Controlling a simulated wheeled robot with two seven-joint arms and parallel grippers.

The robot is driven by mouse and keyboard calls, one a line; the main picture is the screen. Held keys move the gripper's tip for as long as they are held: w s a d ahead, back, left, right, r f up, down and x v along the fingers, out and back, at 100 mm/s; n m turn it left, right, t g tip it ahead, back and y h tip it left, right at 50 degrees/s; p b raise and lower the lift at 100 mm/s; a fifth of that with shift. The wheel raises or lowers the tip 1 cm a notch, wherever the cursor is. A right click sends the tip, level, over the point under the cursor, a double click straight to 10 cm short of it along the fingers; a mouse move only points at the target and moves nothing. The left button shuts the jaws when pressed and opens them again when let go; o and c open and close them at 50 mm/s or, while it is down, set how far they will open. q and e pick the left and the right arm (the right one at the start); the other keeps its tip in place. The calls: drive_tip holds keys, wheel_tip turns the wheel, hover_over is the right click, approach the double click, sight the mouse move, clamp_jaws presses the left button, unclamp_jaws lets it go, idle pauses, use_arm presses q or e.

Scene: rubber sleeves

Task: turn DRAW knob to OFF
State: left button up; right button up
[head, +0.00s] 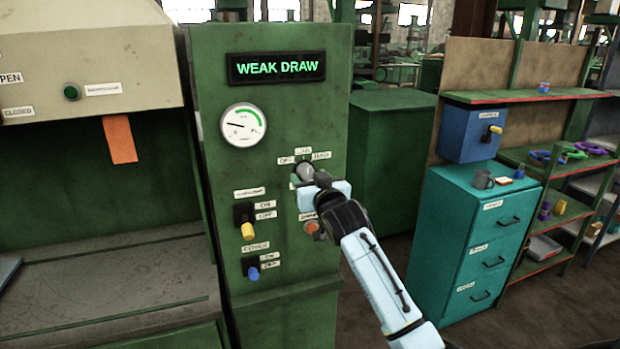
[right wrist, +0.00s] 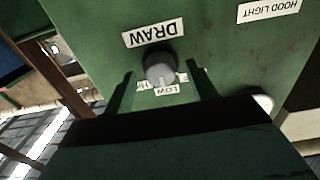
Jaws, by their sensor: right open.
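The grey DRAW knob (head: 305,172) is on the green panel under small labels that appear to read OFF, LOW and a third one at right. The knob also shows in the right wrist view (right wrist: 160,67), which is upside down, between the DRAW label (right wrist: 150,33) and the LOW label (right wrist: 168,90). Its exact pointer direction is hard to tell. My right gripper (head: 309,182) is open at the knob, and its fingers (right wrist: 163,88) stand apart on either side of it. Contact cannot be seen. My left gripper is not in view.
A lit display (head: 277,67) reads WEAK DRAW above a round gauge (head: 243,125). A yellow switch (head: 248,230) and a blue switch (head: 253,273) sit lower left of the knob. An orange-brown button (head: 312,227) is just below my gripper. A teal cabinet (head: 455,235) stands at right.

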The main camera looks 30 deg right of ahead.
drive_tip(key=shift+w, duration=0.15)
drive_tip(key=c, duration=1)
drive_tip(key=n+p, duration=0.2)
drive_tip(key=n, duration=0.1)
drive_tip(key=shift+d+r+n+p, duration=0.1)
drive_tip(key=shift+n+p, duration=0.95)
drive_tip(key=shift+n, duration=0.55)
drive_tip(key=shift+n+p, duration=0.55)
drive_tip(key=shift+n, duration=0.85)
